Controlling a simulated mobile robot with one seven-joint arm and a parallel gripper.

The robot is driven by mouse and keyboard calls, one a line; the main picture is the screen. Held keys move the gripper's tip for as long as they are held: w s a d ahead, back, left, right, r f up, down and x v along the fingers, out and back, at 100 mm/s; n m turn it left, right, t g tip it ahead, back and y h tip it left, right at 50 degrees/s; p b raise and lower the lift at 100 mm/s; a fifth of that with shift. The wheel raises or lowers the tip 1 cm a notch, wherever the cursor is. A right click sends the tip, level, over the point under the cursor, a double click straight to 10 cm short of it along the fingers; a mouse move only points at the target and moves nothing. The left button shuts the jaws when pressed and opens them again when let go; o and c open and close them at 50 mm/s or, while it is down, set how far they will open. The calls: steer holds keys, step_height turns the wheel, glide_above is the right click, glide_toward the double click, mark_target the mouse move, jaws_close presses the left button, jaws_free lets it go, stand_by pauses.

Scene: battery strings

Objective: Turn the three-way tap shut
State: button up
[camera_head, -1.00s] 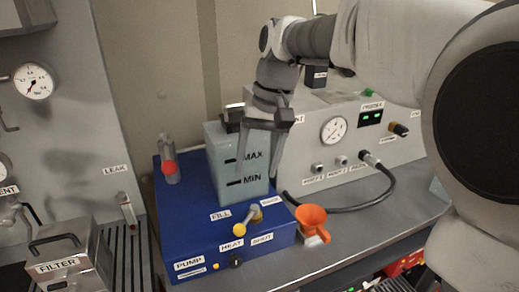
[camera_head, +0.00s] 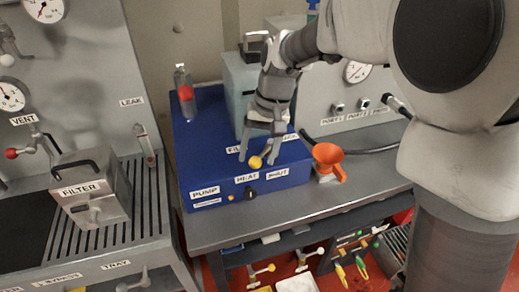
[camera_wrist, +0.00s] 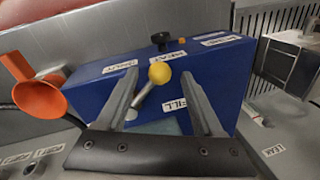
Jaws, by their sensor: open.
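The three-way tap's lever with its yellow ball end (camera_head: 255,162) is on the blue pump unit (camera_head: 205,150). In the wrist view the yellow ball (camera_wrist: 159,73) and metal stem (camera_wrist: 143,97) lie between my two fingers. My gripper (camera_head: 262,160) is open around the lever, fingers apart on either side; it also shows in the wrist view (camera_wrist: 159,80). I see a gap between each finger and the ball. The FILL label (camera_wrist: 184,104) is beside the right finger and the SHUT label (camera_wrist: 119,67) is by the left fingertip. The tap's base is partly hidden.
A tank (camera_head: 238,85) stands on the unit behind my gripper. An orange funnel (camera_head: 328,157) is close on the right, with a black hose (camera_head: 360,150) behind it. A red-ended valve (camera_head: 185,93) stands at the unit's back left. The bench front (camera_head: 300,205) is clear.

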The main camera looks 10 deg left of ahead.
steer(key=shift+a+f, duration=0.15)
steer(key=shift+f, duration=0.55)
jaws_close()
stand_by(1.0)
